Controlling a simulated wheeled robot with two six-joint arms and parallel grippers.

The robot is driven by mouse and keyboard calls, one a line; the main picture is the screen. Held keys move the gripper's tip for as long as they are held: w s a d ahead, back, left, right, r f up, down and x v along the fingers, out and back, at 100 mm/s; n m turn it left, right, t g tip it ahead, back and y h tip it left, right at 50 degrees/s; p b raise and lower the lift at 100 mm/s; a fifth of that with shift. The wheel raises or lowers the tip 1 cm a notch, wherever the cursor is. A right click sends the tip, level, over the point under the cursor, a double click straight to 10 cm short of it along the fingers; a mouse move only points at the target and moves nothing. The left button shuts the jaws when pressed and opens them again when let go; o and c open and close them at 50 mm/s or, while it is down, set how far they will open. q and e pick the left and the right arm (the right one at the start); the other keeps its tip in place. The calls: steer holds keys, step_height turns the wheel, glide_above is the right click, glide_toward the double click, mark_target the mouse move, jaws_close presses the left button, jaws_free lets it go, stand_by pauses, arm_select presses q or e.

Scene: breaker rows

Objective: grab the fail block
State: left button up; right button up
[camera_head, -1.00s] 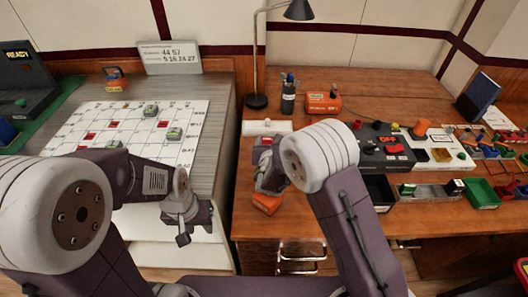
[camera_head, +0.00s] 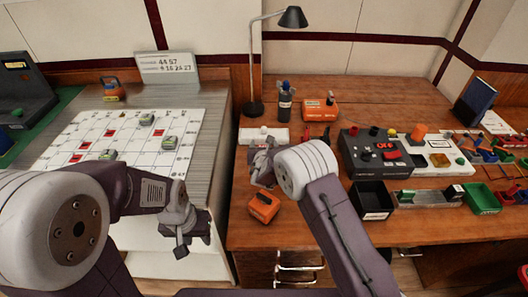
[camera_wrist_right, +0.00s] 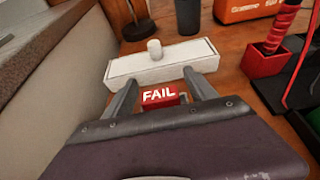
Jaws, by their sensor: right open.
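The red fail block (camera_wrist_right: 160,96), with white FAIL lettering, sits between the fingers of my right gripper (camera_wrist_right: 156,88) in the right wrist view. The fingers are open on either side of it, with no clear grip on it. In the head view my right gripper (camera_head: 261,160) is low over the wooden desk, just in front of a white block with a knob (camera_head: 276,136), and largely hides the fail block. My left gripper (camera_head: 185,243) hangs at the left of the desk, away from the block; its jaw opening is unclear.
The white knobbed block (camera_wrist_right: 150,68) lies just beyond my right fingertips. An orange box (camera_head: 263,207) lies nearer on the desk. A dark control box (camera_head: 375,155) and a black bin (camera_head: 374,200) stand to the right. A gridded board (camera_head: 125,140) lies on the left counter.

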steer(key=shift+r, duration=0.1)
steer(key=c, duration=0.4)
jaws_close()
step_height(320, 180, up, 5)
steer(key=shift+f+p, duration=0.2)
steer(key=shift+p, duration=0.15)
steer(key=s+d+r+b, duration=0.1)
steer(key=d+r, duration=0.5)
steer(key=d, duration=0.5)
steer(key=shift+d+r, duration=0.15)
steer(key=shift+d, duration=0.15)
